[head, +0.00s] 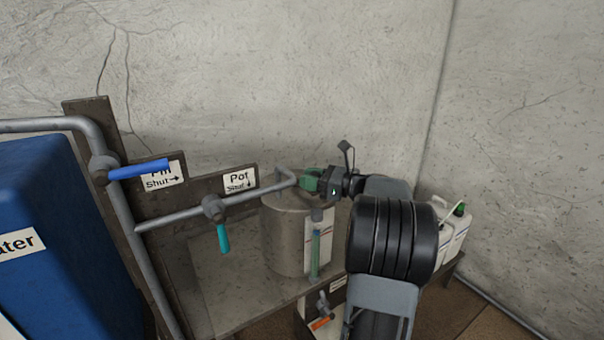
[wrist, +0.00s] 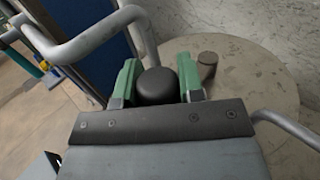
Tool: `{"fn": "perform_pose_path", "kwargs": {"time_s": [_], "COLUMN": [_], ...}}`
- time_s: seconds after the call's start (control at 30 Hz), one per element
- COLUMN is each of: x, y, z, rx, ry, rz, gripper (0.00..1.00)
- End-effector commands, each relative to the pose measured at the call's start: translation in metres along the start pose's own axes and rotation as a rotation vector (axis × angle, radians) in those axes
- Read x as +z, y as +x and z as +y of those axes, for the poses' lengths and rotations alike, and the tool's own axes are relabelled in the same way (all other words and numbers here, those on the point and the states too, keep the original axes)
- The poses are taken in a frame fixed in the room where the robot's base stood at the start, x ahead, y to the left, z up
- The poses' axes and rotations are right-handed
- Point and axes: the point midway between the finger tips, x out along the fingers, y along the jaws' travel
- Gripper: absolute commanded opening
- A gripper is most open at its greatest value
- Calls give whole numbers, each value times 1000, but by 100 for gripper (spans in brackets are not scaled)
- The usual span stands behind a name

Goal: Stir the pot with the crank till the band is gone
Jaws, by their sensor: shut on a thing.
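The grey metal pot (head: 283,235) stands on the bench in the head view. Its round lid (wrist: 255,75) fills much of the right side of the wrist view. A clear upright tube (head: 315,255) with greenish content runs down the pot's front; I cannot make out a band in it. My gripper (head: 311,181) is over the pot's top. In the wrist view my gripper (wrist: 157,85) has its green fingers shut on a round black knob (wrist: 157,86), which looks like the crank's knob. The rest of the crank is mostly hidden.
A grey pipe (head: 180,214) runs to the pot's top, with a teal lever (head: 223,238) hanging down. A blue lever (head: 138,170) lies level by a blue water tank (head: 40,230). An orange lever (head: 321,324) is low in front. A white jug (head: 453,232) stands at right.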

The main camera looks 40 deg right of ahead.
Motion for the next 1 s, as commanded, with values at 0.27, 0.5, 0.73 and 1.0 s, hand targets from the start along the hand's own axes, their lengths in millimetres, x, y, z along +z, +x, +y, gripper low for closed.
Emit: {"fn": "perform_pose_path", "kwargs": {"time_s": [0.27,0.5,0.73,1.0], "x": [-1,-2,-2,-3], "y": [-6,-5,-5,-5], "z": [-8,-8,-7,-7], "rx": [0,3,4,5], "ry": [3,3,3,4], "rz": [2,2,2,2], "gripper": [0,0,0,0]}}
